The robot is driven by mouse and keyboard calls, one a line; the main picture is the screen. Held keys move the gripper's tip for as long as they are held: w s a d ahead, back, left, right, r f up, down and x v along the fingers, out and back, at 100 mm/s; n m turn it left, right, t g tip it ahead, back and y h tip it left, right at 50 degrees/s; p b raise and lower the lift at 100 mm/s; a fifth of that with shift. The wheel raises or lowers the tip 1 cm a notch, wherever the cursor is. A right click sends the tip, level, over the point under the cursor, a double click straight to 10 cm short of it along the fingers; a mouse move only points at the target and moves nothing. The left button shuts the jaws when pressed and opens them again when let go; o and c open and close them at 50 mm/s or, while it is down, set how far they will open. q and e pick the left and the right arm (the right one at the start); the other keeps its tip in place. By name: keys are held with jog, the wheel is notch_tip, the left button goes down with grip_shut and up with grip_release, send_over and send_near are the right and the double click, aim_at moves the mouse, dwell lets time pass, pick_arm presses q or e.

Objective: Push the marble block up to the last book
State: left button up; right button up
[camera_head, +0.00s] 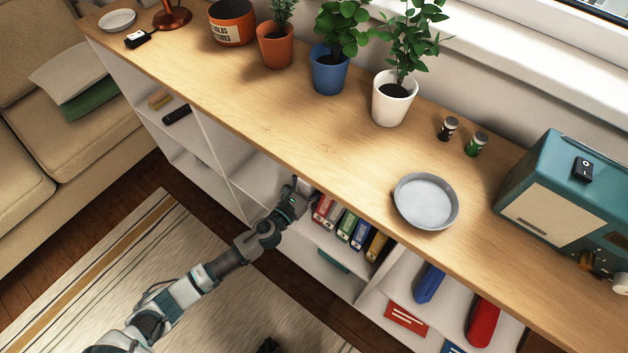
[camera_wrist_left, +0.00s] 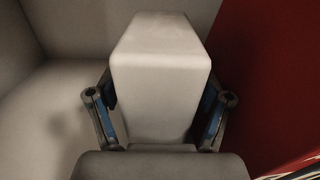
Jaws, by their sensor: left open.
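The marble block (camera_wrist_left: 160,85) is a pale upright block with rounded edges in the left wrist view. My left gripper (camera_wrist_left: 160,115) is open, with one finger on each side of the block's lower part. I cannot tell whether the fingers touch it. A red book (camera_wrist_left: 280,70) stands just right of the block, with the right finger near the gap between them. In the head view my left gripper (camera_head: 298,192) reaches into the shelf at the left end of the book row (camera_head: 347,227). The block cannot be made out there. A small dark part at the bottom edge may be my right gripper (camera_head: 268,346).
The wooden top (camera_head: 290,135) overhangs the shelf. On it stand potted plants (camera_head: 395,97), a grey plate (camera_head: 426,201) and a teal radio (camera_head: 560,195). A pale shelf wall (camera_wrist_left: 65,25) lies left of the block. Rug (camera_head: 190,260) covers the floor.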

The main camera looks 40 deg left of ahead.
pick_arm(q)
jog(key=s, duration=1.2)
jog(key=shift+a+f, duration=0.1)
jog(key=shift+a, duration=0.15)
